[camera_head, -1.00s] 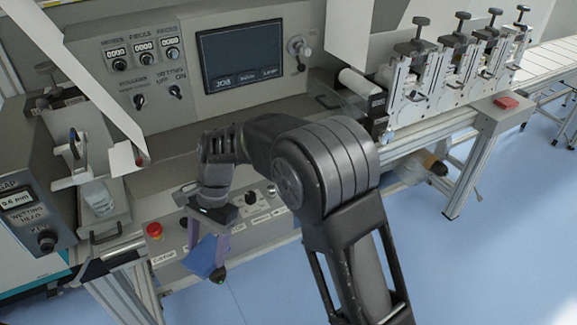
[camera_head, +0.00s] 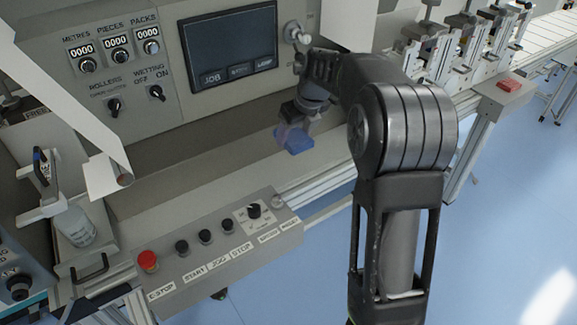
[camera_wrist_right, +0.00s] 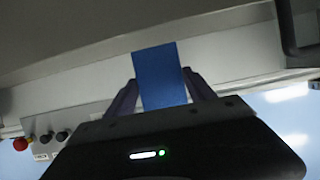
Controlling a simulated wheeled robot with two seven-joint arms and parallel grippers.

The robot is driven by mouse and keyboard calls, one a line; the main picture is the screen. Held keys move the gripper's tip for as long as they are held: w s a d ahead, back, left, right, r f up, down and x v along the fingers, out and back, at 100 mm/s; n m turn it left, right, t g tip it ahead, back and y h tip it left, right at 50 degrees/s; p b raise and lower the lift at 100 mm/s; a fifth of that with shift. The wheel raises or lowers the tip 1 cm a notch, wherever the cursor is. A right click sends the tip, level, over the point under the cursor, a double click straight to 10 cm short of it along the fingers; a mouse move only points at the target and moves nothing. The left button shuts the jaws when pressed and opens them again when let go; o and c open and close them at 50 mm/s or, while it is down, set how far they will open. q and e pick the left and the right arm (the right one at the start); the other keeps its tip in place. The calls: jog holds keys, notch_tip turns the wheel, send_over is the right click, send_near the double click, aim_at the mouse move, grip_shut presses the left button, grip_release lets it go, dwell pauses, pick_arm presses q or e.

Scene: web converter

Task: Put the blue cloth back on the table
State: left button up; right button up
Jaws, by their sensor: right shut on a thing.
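The blue cloth (camera_head: 296,141) is at my right gripper (camera_head: 287,130) in the head view, over the grey machine table (camera_head: 190,195) below the screen. In the right wrist view the flat blue cloth (camera_wrist_right: 160,76) sits between the two purple fingers of my right gripper (camera_wrist_right: 161,92), which is shut on it. I cannot tell whether the cloth touches the table surface. My left gripper is not in view.
A control box with a red stop button (camera_head: 148,261) and several knobs runs along the table's front. The screen panel (camera_head: 232,47) rises behind. A clear bottle (camera_head: 72,226) stands at the left, and roller units (camera_head: 465,45) stand at the right.

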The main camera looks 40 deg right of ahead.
jog(key=shift+s, duration=0.1)
send_over(291, 168)
jog(key=s, duration=0.1)
jog(key=shift+s+f, duration=0.15)
jog(key=shift+f, duration=2.95)
jog(key=shift+f, duration=1.9)
jog(key=o, duration=1.2)
jog(key=shift+f, duration=0.1)
